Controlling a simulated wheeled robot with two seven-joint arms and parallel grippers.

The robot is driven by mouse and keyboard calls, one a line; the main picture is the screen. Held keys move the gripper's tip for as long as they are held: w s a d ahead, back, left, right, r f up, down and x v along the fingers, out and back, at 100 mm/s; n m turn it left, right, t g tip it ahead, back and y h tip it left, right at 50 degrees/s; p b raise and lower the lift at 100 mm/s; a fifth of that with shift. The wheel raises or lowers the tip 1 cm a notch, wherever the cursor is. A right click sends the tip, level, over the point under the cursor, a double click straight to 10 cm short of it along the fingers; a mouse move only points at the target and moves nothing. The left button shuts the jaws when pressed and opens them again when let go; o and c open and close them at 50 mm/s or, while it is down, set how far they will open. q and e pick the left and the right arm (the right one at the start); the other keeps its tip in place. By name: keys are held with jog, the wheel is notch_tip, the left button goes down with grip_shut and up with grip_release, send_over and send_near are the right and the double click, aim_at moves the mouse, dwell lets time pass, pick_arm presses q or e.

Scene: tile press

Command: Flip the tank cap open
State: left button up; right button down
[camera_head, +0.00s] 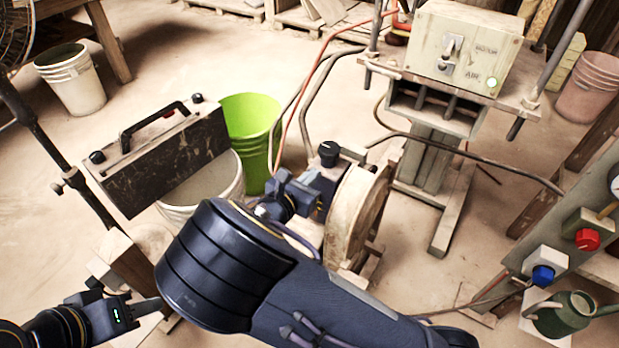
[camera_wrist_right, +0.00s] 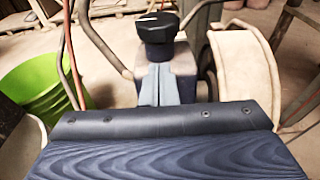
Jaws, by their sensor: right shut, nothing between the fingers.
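A black ridged cap with a white mark (camera_wrist_right: 157,28), seemingly the tank cap, sits upright on a dark box-shaped tank (camera_wrist_right: 181,58). In the head view the cap (camera_head: 328,152) stands beside a dusty round wheel housing (camera_head: 352,212). It looks closed, though its hinge is not visible. My right gripper (camera_wrist_right: 160,70) is shut and empty, its fingertips just below the cap in the wrist picture. Whether they touch the cap or tank is unclear. My right forearm hides much of the machine's lower part in the head view. My left gripper (camera_head: 148,306) is low at the left, its jaw gap unclear.
A dark box with a handle (camera_head: 170,160) stands over a pale bucket (camera_head: 225,185) at left. A green bucket (camera_head: 250,125) is behind. A pale control box (camera_head: 465,50) stands at the back. A panel with knobs (camera_head: 575,225) is at right. Hoses loop behind the machine.

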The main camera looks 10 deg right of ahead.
aim_at(325, 162)
jog(key=shift+r+x, duration=0.15)
jog(key=shift+x, duration=0.65)
jog(key=shift+r+x, duration=0.15)
jog(key=shift+x, duration=0.6)
jog(key=shift+r, duration=0.1)
